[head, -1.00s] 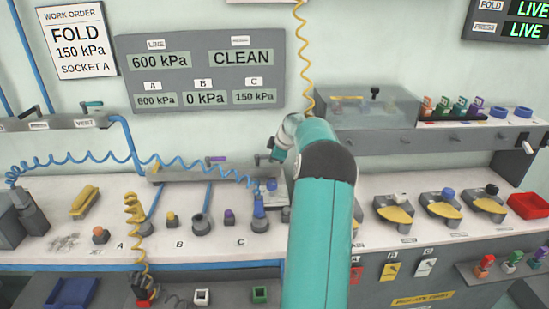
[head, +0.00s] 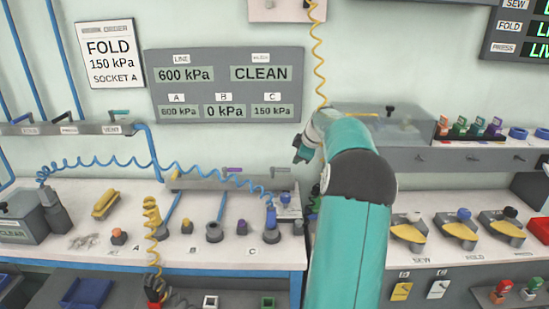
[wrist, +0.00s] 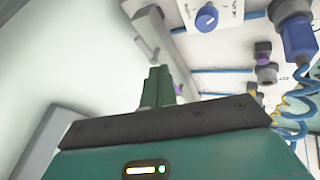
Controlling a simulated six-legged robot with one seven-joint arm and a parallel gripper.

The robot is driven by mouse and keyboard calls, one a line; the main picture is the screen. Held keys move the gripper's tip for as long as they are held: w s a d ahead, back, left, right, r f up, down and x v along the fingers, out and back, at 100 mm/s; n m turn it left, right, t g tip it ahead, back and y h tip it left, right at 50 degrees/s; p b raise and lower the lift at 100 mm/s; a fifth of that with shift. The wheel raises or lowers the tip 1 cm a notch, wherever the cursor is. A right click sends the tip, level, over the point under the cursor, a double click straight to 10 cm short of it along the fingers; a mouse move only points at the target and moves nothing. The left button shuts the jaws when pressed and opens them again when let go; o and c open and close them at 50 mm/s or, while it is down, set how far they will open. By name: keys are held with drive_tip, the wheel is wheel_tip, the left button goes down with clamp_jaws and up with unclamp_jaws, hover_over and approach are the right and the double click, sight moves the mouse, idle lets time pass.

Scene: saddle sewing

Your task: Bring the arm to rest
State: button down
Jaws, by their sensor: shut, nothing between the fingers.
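My teal arm rises from the bottom of the head view and bends at a dark elbow. My gripper (head: 302,150) is raised near the wall, in front of the gauge panel's lower right corner and above the bench. In the wrist view the green fingers (wrist: 157,88) are together with nothing between them. Part of the wrist is hidden behind my own forearm in the head view.
The gauge panel (head: 226,88) is close behind my gripper. A yellow coiled hose (head: 318,55) hangs just right of it. A blue coiled hose (head: 150,163) spans the bench at left. A clear-lidded box (head: 385,128) stands right of my arm.

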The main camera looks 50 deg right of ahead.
drive_tip(key=shift+w, duration=0.15)
drive_tip(key=w+a+r+g, duration=0.1)
drive_tip(key=w+a+r, duration=0.15)
drive_tip(key=a, duration=0.65)
drive_tip(key=w+a+r, duration=0.2)
drive_tip(key=a+r, duration=0.1)
drive_tip(key=a, duration=0.5)
drive_tip(key=s+a+r+m, duration=0.1)
drive_tip(key=s+a, duration=0.1)
drive_tip(key=a, duration=0.7)
drive_tip(key=s+a+r+m, duration=0.1)
drive_tip(key=s+a+r, duration=0.1)
drive_tip(key=a, duration=0.8)
drive_tip(key=s+a+f+m, duration=0.2)
drive_tip(key=s+a+f, duration=0.1)
drive_tip(key=s+a, duration=0.6)
drive_tip(key=s+a+f+m+y, duration=0.1)
drive_tip(key=s+a+f+m, duration=0.1)
drive_tip(key=s+a, duration=0.8)
drive_tip(key=shift+s+a+f+y, duration=0.3)
drive_tip(key=shift+a+f, duration=0.15)
drive_tip(key=shift+a, duration=0.25)
drive_tip(key=shift+d, duration=0.2)
